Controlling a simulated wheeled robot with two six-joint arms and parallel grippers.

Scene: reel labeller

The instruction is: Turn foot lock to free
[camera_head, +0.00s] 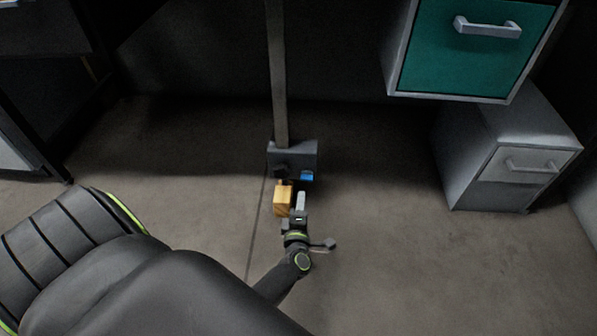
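The foot lock is a dark grey block (305,158) at the base of an upright post, low over the floor. It has a black knob (281,171) on its front, a blue patch (307,176) at its right and an orange-yellow piece (282,198) just below the knob. My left gripper (300,199) reaches up to it from below. Its visible finger is close beside the right side of the orange-yellow piece; I cannot tell whether they touch. The second finger does not show clearly, so its opening is unclear. My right gripper is out of view.
The grey post (277,75) rises from the lock. A teal-fronted drawer (473,50) hangs at the upper right, with a grey drawer cabinet (515,160) below it. Dark furniture legs stand at the left. The floor (400,260) right of my arm is clear.

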